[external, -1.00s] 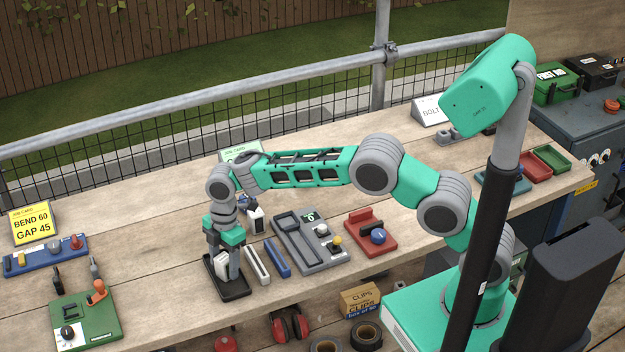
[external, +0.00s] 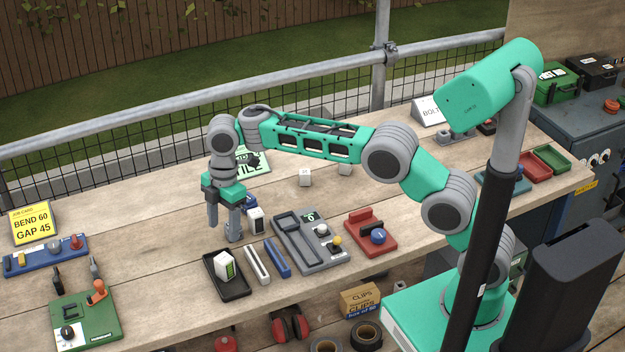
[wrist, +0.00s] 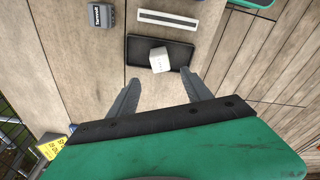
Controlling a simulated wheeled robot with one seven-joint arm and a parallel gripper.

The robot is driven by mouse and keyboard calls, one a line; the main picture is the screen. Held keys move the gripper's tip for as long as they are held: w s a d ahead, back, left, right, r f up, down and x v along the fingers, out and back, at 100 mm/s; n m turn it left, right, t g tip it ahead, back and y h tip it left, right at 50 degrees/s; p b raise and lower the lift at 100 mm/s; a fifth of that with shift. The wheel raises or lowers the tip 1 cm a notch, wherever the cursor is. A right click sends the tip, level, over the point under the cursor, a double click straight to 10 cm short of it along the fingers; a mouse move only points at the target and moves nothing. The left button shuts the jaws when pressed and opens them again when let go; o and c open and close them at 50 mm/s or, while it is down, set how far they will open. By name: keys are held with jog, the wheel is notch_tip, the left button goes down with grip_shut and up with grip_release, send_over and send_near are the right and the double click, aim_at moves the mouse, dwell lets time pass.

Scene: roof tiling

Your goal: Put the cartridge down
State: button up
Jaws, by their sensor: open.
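The cartridge (external: 224,265) is a small white block with a green side, sitting in the black tray (external: 237,291) on the workbench. In the wrist view the cartridge (wrist: 159,60) shows its pale top inside the dark tray (wrist: 183,51). My gripper (external: 223,232) is open and empty. It hangs above the bench, behind and above the tray, apart from the cartridge. In the wrist view the two fingers of my gripper (wrist: 160,90) are spread wide, with the cartridge beyond their tips.
A white-and-dark block (external: 256,221) stands just right of my gripper. A pale bar (external: 257,265) and a blue bar (external: 277,258) lie right of the tray, then a grey device (external: 325,258). A green board (external: 95,328) lies at the left front.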

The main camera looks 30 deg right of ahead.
jog(key=d+r+m+t, duration=0.1)
jog(key=d+r+m, duration=0.25)
jog(key=d, duration=0.45)
jog(key=d+r+m, duration=0.2)
jog(key=d+m, duration=0.2)
jog(key=d, duration=0.4)
jog(key=d+r+m+t, duration=0.1)
jog(key=d+r+m, duration=0.25)
jog(key=d, duration=0.55)
jog(key=s+d+f+m+t, duration=0.1)
jog(key=s+d+f+m, duration=0.2)
jog(key=d, duration=0.7)
jog(key=s+d+f+m+t+h, duration=0.1)
jog(key=s+d+f+m, duration=0.2)
jog(key=s+d+m, duration=0.5)
jog(key=shift+s+d+f, duration=0.35)
jog(key=shift+s+d, duration=0.55)
jog(key=shift+d, duration=0.25)
